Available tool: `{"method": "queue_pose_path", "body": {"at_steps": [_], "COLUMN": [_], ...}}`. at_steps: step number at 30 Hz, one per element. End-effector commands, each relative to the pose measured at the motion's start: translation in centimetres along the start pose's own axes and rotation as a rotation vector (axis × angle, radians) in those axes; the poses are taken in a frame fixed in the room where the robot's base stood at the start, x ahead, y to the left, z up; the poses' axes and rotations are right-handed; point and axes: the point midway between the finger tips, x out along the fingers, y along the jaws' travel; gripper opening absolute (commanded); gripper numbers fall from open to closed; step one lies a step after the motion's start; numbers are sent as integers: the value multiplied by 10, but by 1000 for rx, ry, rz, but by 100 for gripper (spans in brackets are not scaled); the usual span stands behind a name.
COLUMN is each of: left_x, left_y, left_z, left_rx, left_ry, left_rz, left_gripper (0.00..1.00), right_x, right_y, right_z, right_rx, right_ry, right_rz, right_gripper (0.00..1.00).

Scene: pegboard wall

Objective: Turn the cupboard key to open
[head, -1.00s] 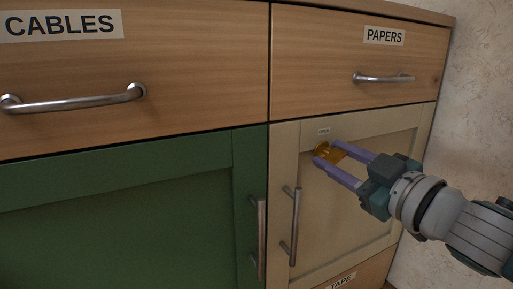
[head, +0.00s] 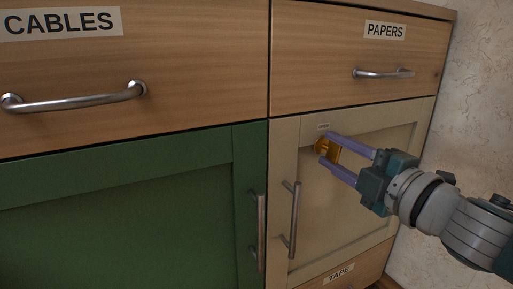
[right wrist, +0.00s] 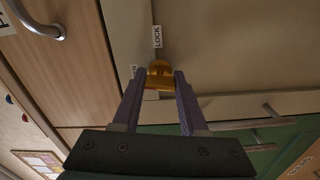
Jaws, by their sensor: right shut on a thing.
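The cupboard key (head: 331,153) is golden and sits at the upper left of the cream cupboard door (head: 345,205). My right gripper (head: 329,148) is shut on the key, its purple fingers one above the other on either side of it. In the right wrist view the key (right wrist: 159,75) is between the two fingertips. A small label (head: 323,127) is just above the key in the head view. In the right wrist view a label reading LOCK (right wrist: 157,37) is beyond the key, and another small label (right wrist: 133,71) is partly visible to its left. My left gripper is not in view.
The cream door has a vertical bar handle (head: 294,220) below the key. A green door (head: 120,215) with its own handle (head: 260,230) is to the left. Drawers marked CABLES (head: 200,60) and PAPERS (head: 320,50) are above; a TAPE drawer (head: 350,277) is below.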

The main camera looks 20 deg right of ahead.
Motion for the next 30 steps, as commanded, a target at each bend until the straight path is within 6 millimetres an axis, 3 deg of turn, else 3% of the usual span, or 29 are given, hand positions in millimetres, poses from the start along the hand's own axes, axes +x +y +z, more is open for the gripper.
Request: {"method": "queue_pose_path", "body": {"at_steps": [9,27,28,30], "left_x": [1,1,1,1], "left_y": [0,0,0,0], "left_z": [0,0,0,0], "left_rx": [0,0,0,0], "left_ry": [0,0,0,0], "left_rz": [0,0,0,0], "left_gripper": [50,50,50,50], "right_x": [0,0,0,0], "right_y": [0,0,0,0], "right_z": [0,0,0,0], "right_rx": [-142,-179,-179,-179], "right_ry": [1,1,1,1], "right_rz": [1,0,0,0], "right_gripper": [0,0,45,53]}}
